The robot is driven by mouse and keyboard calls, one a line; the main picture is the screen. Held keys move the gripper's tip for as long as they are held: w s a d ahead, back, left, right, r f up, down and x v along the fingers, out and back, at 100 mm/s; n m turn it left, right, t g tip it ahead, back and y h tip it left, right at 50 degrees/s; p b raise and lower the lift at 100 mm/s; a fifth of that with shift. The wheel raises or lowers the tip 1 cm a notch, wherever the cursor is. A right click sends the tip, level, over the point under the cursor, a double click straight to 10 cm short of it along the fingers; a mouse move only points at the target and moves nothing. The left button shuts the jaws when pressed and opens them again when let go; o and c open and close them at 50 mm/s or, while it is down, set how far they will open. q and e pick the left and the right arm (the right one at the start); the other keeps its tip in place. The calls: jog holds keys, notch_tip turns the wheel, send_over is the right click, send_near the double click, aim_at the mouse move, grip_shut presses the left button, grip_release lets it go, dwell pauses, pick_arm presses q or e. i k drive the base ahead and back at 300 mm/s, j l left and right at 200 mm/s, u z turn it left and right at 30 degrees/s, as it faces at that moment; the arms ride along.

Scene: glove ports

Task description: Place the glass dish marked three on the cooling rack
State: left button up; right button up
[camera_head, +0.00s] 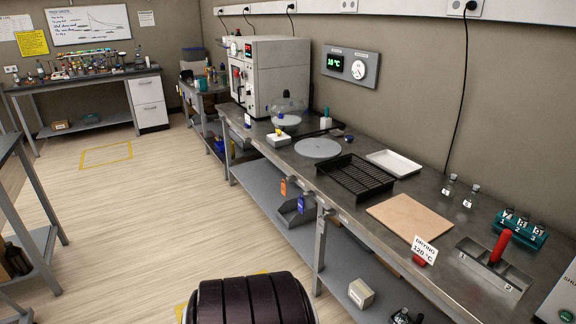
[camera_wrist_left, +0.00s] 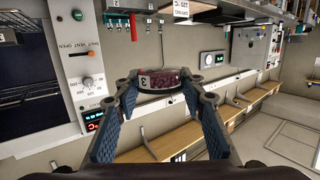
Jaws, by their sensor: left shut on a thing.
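The small glass dish (camera_wrist_left: 165,82) with a white label reading 3 and dark reddish contents is in the left wrist view. My left gripper (camera_wrist_left: 168,92) is shut on it, with one finger on each side. The dish is held clear of any surface. In the head view neither gripper nor the dish shows. The black slatted cooling rack (camera_head: 355,177) lies on the steel bench in the head view, with nothing on it. My right gripper is in neither view.
Around the rack on the bench (camera_head: 450,187) are a grey disc (camera_head: 318,148), a white tray (camera_head: 394,163) and a tan board (camera_head: 410,215). A red-handled carrier (camera_head: 490,265), a teal vial holder (camera_head: 518,228) and a DRYING sign (camera_head: 424,248) stand nearer. A glass dome vessel (camera_head: 287,108) stands farther off.

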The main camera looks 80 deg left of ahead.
aim_at(344, 175)
jog(key=i+j+u, duration=0.1)
jog(key=j+u, duration=0.2)
jog(key=j, duration=0.2)
jog(key=i+j+u, duration=0.3)
jog(key=j, duration=0.15)
jog(key=i+j+u, duration=0.1)
jog(key=j+u, duration=0.25)
jog(key=i+j+u, duration=0.3)
jog(key=i+j, duration=0.25)
jog(key=j, duration=0.25)
